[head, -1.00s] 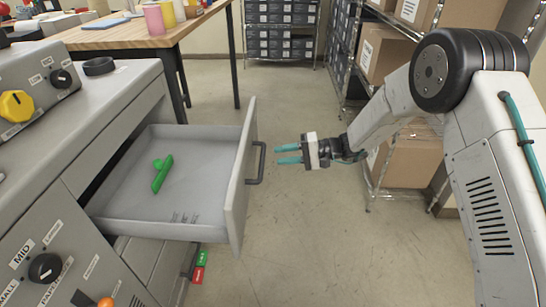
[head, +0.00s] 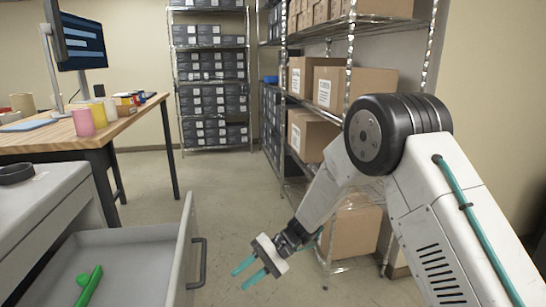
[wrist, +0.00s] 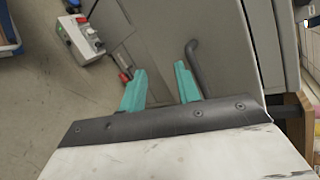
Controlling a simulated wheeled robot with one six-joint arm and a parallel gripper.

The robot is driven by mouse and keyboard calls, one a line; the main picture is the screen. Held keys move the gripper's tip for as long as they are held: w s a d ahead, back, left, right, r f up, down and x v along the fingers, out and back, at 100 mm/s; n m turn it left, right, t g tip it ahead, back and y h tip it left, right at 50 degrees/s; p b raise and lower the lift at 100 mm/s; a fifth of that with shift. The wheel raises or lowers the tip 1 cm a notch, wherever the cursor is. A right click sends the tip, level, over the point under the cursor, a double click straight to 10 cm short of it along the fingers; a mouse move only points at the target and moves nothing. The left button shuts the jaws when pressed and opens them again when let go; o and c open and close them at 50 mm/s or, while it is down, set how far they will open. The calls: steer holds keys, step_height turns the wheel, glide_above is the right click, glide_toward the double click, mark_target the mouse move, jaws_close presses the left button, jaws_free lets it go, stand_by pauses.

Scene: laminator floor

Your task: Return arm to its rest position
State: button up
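My gripper (head: 240,279) is in the lower middle of the head view, at the end of my bent arm, tilted down and to the left. Its two teal fingers are apart with nothing between them. The wrist view also shows the gripper (wrist: 160,72) open and empty. The fingers appear apart from the open grey drawer (head: 184,250), just right of its black handle (head: 198,263). The handle also shows beyond the fingers in the wrist view (wrist: 195,66). A green object (head: 90,286) lies inside the drawer, partly cut off by the frame edge.
A grey cabinet (head: 45,215) stands at left, and a wooden table (head: 135,113) with cups and a monitor (head: 82,42) behind it. Shelves with boxes (head: 310,78) stand behind my arm. Floor (head: 225,185) between drawer and shelves is clear. A control box (wrist: 80,38) shows in the wrist view.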

steer(key=s+d+r+t+h, duration=0.2)
steer(key=s+d+r+h, duration=0.1)
steer(key=s+d+r, duration=0.4)
steer(key=s+d+r+t+h, duration=0.3)
steer(key=s+d+r, duration=0.5)
steer(key=s+d, duration=0.4)
steer(key=s+d+r+m+t+h, duration=0.1)
steer(key=s+d+r+h, duration=0.4)
steer(key=d, duration=1)
steer(key=s+r+t, duration=0.1)
steer(key=s+r, duration=0.2)
steer(key=s, duration=0.1)
steer(key=shift+s+t, duration=0.4)
steer(key=shift+d, duration=0.15)
